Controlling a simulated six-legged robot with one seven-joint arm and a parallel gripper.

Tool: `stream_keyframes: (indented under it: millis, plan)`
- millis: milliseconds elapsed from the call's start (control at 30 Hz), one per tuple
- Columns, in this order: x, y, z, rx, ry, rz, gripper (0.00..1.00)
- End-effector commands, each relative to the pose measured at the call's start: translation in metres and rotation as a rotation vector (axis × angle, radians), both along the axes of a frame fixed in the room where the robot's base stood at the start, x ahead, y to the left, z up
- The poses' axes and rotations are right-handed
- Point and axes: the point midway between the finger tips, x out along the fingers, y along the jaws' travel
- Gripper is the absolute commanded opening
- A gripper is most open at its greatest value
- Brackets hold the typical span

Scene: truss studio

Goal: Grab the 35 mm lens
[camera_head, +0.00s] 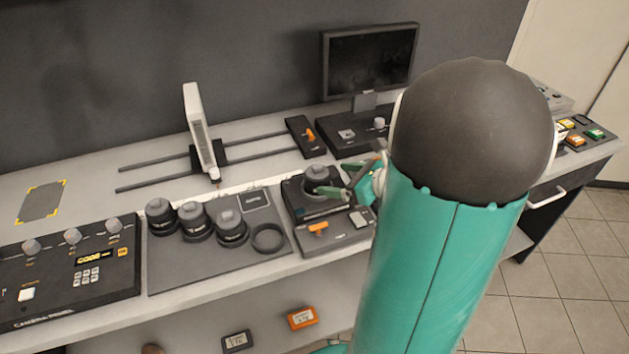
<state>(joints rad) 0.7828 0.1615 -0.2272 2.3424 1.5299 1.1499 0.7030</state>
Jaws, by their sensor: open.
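Three dark lenses stand upright in a row on a grey mat (175,272): a left one (160,217), a middle one (194,222) and a right one (231,229). Their markings are too small to read, so I cannot tell which is the 35 mm lens. Another dark round piece (318,180), perhaps a lens, sits on a dark device (335,236) right of the mat. My gripper (331,179) is open beside this round piece, its green fingers pointing left. Whether they touch it I cannot tell. My arm hides part of the bench.
An empty dark ring (268,238) lies on the mat's right. A control panel (75,270) is at the left. Behind are a white upright panel (200,130) on two rails and a monitor (368,62). The bench's back left is mostly clear.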

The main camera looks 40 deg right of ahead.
Motion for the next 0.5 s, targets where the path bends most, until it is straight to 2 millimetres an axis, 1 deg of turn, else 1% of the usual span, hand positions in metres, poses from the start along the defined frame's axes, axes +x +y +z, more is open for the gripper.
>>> stream_keyframes:
  millis: [33,100,367,500]
  plan:
    - [0.009,0.005,-0.004,0.002,0.002,0.006,0.83]
    - [0.019,0.008,-0.008,0.000,0.001,0.005,0.83]
    - [0.040,0.017,-0.017,0.000,0.001,0.007,0.83]
    - [0.060,0.026,-0.026,0.000,0.001,0.009,0.83]
